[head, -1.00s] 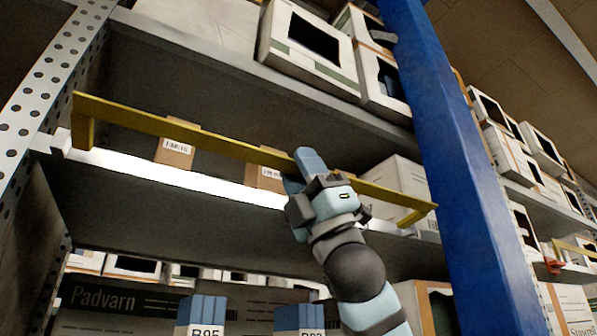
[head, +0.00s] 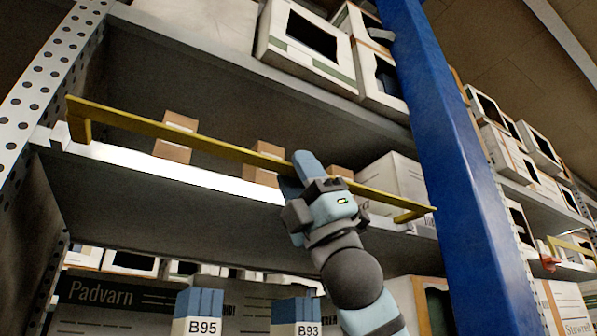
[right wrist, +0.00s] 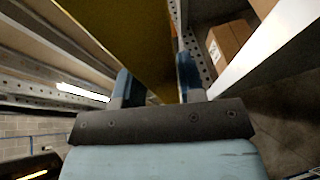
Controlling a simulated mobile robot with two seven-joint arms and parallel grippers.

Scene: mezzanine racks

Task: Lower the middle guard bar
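The yellow guard bar (head: 225,149) spans the shelf bay in the head view, with short bent arms at both ends. It stands out in front of the middle shelf's white front edge (head: 170,169). My right gripper (head: 298,172) is at the bar, right of its middle. In the right wrist view the bar (right wrist: 125,28) runs between the two blue fingers (right wrist: 157,85) and fills the gap between them; the gripper looks shut on it. The exact finger contact is partly hidden. My left gripper is in neither view.
Small brown cartons (head: 176,136) and a white box (head: 392,178) stand on the shelf behind the bar. A blue upright (head: 450,150) is close on the right, a perforated grey post (head: 45,75) on the left. Boxes marked B95 (head: 198,318) and B93 (head: 296,318) stand below.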

